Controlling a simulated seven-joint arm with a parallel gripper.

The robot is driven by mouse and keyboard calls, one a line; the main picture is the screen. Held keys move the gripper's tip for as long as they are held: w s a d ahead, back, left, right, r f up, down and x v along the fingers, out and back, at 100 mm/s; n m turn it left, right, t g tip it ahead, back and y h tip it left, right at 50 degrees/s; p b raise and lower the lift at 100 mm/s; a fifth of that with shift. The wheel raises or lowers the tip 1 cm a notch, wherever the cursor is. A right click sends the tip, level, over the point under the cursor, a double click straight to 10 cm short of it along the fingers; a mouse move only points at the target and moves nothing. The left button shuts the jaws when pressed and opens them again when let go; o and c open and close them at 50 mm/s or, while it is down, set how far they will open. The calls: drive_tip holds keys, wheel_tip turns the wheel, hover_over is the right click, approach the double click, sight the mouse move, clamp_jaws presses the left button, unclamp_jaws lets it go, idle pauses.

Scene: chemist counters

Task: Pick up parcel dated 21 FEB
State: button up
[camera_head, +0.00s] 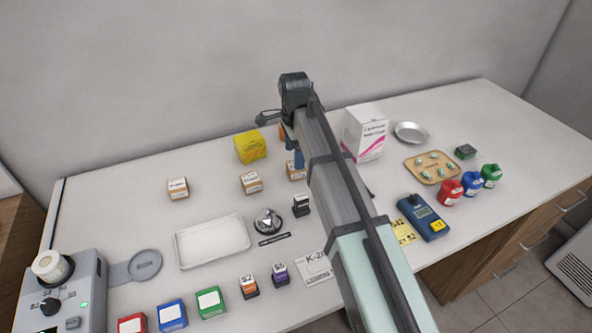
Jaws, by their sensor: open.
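Several small brown cardboard parcels with white labels stand on the counter: one at the left (178,188), one in the middle (251,182), and one at the right (297,171), partly covered by my arm. The print on their labels is too small to read, so I cannot tell which is dated 21 FEB. My gripper (264,118) shows as small dark parts at the far end of my arm, beyond and above the parcels. It is open, with nothing seen in it, and is apart from all three parcels.
A yellow box (250,147) stands behind the middle parcel. A white tray (212,242), a round metal item (267,221) and a black stamp-like item (301,205) lie in front. A white box (365,133) stands right of my arm. Bare counter surrounds the left parcel.

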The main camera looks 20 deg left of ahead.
drive_tip(key=shift+s+f, duration=0.1)
drive_tip(key=shift+f, duration=2.7)
drive_tip(key=c, duration=1.1)
